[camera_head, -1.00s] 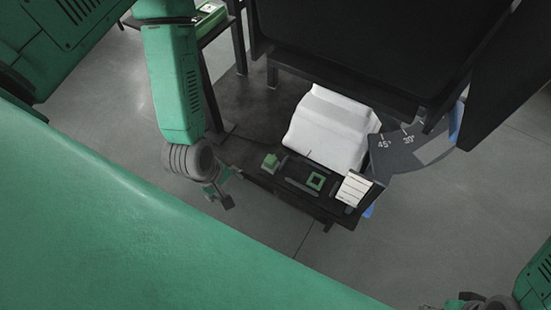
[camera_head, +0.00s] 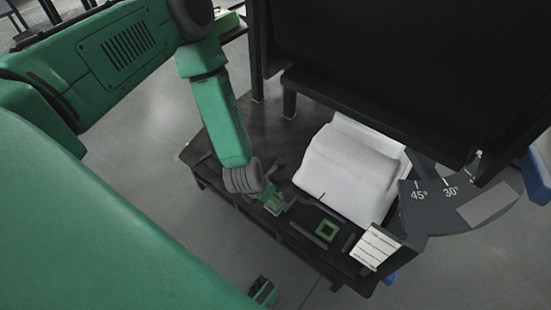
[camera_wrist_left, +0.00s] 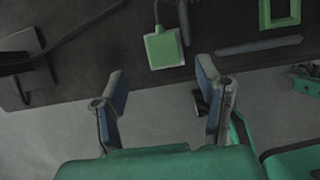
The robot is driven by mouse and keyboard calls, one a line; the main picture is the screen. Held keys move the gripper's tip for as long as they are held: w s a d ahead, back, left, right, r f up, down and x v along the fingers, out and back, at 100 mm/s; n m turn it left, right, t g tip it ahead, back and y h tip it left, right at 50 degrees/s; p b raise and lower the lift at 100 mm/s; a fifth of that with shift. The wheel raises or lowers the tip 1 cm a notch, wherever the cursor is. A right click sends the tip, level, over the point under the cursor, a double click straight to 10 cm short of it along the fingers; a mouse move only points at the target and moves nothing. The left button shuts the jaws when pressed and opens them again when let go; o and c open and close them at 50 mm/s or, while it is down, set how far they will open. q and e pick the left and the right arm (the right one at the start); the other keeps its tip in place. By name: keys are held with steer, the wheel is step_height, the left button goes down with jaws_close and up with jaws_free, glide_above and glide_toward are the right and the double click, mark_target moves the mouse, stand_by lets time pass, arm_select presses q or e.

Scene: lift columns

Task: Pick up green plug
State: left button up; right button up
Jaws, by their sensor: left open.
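The green plug (camera_wrist_left: 164,50) is a small square block with a pale edge and a thin stem. It lies on the dark tabletop in the left wrist view. In the head view the plug (camera_head: 272,206) is partly hidden by my left gripper (camera_head: 277,197). In the wrist view my left gripper (camera_wrist_left: 160,80) is open and empty, its two blue-grey fingers spread. The plug sits just beyond the fingertips, between their lines, with no visible contact.
A green square frame (camera_head: 328,231) lies right of the plug, with dark bars around it. A white folded sheet (camera_head: 350,165) lies behind. A white lined card (camera_head: 375,247) and an angle scale (camera_head: 455,195) are at the right. A large black panel (camera_head: 390,60) stands behind the table.

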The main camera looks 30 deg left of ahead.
arm_select(q)
steer(key=shift+d+b+x, duration=0.25)
steer(key=shift+b+x, duration=0.15)
steer(key=shift+x, duration=0.75)
steer(key=b+x, duration=0.2)
steer(key=x, duration=0.2)
steer(key=shift+w+f, duration=0.15)
steer(key=shift+f, duration=0.1)
steer(key=c, duration=1.2)
